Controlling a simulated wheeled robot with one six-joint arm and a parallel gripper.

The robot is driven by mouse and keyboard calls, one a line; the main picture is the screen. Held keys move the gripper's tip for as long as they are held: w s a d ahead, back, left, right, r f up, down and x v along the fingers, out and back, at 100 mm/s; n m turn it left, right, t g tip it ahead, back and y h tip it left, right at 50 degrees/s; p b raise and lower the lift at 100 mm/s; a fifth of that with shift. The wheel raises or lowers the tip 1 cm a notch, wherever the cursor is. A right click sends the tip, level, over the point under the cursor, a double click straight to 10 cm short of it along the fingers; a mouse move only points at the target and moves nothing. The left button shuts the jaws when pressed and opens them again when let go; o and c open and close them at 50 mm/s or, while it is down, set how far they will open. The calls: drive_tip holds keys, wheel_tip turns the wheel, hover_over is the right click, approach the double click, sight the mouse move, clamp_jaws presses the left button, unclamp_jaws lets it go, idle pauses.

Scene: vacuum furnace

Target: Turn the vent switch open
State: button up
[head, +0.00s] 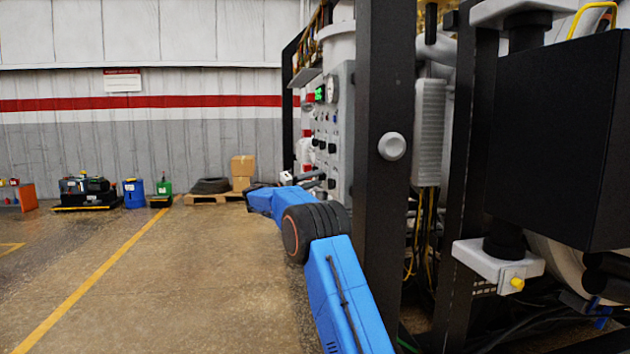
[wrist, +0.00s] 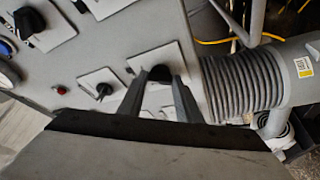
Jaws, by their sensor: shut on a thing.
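In the wrist view, my gripper (wrist: 158,92) has its two dark fingers around a black rotary knob (wrist: 160,73) on a pale square plate at the panel's edge. The fingers are shut on this knob and cover part of it. No label is readable, so I cannot tell from lettering whether it is the vent switch or which position it points to. In the head view, my blue arm reaches to the grey control panel (head: 345,125), and the gripper end is small and partly hidden beside the panel.
Other black knobs on pale plates sit close by, one to the left (wrist: 103,90) and a larger one at upper left (wrist: 30,24). A small red button (wrist: 61,90) is near. A ribbed grey hose (wrist: 240,85) runs right of the panel. A dark frame post (head: 378,170) stands beside my arm.

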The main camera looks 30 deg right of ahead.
drive_tip(key=shift+f, duration=0.1)
drive_tip(key=o, duration=1)
drive_tip(key=shift+o, duration=0.2)
drive_tip(key=s+a+f, duration=0.1)
drive_tip(key=a+f, duration=0.2)
drive_tip(key=a, duration=1.4)
drive_tip(key=shift+f, duration=0.15)
drive_tip(key=shift+a, duration=0.1)
